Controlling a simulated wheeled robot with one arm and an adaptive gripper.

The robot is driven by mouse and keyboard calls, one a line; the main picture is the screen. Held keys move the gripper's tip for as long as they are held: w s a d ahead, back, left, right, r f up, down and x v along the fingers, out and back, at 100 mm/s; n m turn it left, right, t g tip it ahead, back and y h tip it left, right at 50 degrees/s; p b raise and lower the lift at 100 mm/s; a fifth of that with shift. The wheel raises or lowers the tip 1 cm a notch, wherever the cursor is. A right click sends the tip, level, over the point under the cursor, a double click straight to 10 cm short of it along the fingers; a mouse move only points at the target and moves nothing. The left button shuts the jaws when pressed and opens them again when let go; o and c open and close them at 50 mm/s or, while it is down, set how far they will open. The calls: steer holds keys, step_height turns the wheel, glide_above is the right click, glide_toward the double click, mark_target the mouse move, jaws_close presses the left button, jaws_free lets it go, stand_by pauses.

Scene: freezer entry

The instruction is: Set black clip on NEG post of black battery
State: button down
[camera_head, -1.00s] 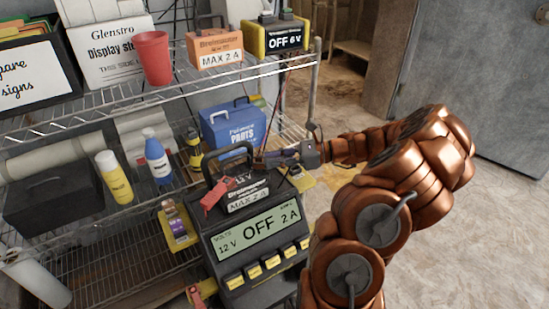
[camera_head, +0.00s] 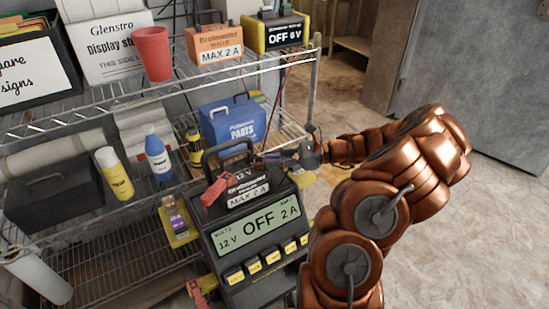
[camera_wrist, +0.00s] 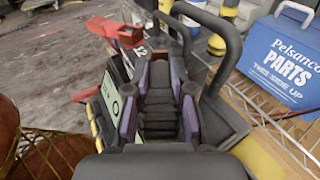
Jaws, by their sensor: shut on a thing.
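The black battery (camera_head: 247,182), marked 12 V and MAX 2 A, sits on top of the black charger and has a raised black handle. A red clip (camera_head: 214,193) is at its left side; it also shows in the wrist view (camera_wrist: 115,31). My gripper (camera_head: 272,159) is at the battery's back right, close to the handle. In the wrist view its purple-sided fingers are shut on the black clip (camera_wrist: 160,112), which lies between them. The clip hides the NEG post, and I cannot tell whether the clip touches it.
The black charger (camera_head: 206,231) reads OFF, 12 V, 2 A. A blue parts box (camera_head: 232,122) stands behind the battery, and a yellow-black bottle (camera_head: 194,150) is to its left. Wire shelving (camera_head: 100,255) runs along the left. Floor at right is clear.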

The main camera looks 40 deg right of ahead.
steer(key=shift+f, duration=0.3)
steer(key=c, duration=0.9)
jaws_free()
steer(key=v, duration=1.2)
steer(key=shift+d+f, duration=0.1)
steer(key=shift+f, duration=0.05)
